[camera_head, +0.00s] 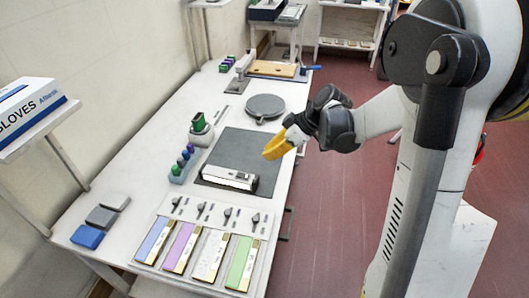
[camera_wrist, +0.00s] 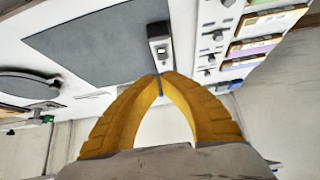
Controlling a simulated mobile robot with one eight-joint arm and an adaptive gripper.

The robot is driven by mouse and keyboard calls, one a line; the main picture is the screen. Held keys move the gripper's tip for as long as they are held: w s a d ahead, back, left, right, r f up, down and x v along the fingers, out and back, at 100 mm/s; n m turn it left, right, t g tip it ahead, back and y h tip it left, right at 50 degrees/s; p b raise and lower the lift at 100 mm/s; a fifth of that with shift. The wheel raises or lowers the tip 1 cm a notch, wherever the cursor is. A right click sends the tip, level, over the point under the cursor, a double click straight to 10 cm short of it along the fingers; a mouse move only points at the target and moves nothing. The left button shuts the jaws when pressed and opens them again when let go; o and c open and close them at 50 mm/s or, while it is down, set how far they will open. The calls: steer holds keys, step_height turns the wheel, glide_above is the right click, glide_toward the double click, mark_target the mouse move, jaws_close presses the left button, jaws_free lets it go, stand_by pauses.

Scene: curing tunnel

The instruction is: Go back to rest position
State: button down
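My gripper (camera_head: 275,149) has yellow fingers and hangs in the air above the right edge of the white workbench (camera_head: 140,205), near the dark grey mat (camera_head: 250,150). In the wrist view its fingertips (camera_wrist: 161,76) come together with nothing clearly held between them; it looks shut and empty. A white box-shaped device (camera_head: 229,178) lies on the near part of the mat, apart from the gripper. The same device (camera_wrist: 159,40) shows just beyond the fingertips in the wrist view.
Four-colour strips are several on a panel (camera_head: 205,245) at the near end. A grey round plate (camera_head: 265,106), a rack of coloured bottles (camera_head: 184,164) and small blocks (camera_head: 100,217) stand on the bench. A glove box (camera_head: 28,108) sits on a left shelf. The red floor (camera_head: 325,215) right of the bench is clear.

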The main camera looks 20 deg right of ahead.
stand_by(0.3)
steer(key=s+a+r+m+t+h, duration=0.1)
steer(key=s+r+m+h, duration=0.1)
steer(key=s, duration=0.5)
steer(key=s+a+r+m+h+b, duration=0.1)
steer(key=s+a+r+m+h, duration=0.1)
steer(key=s+m, duration=0.3)
steer(key=s+a+r+m+t+h+b, duration=0.1)
steer(key=s+r+m+h, duration=0.1)
steer(key=s, duration=0.7)
steer(key=shift+a+r+m+t, duration=0.3)
steer(key=shift+r+m, duration=0.25)
steer(key=shift+m, duration=0.25)
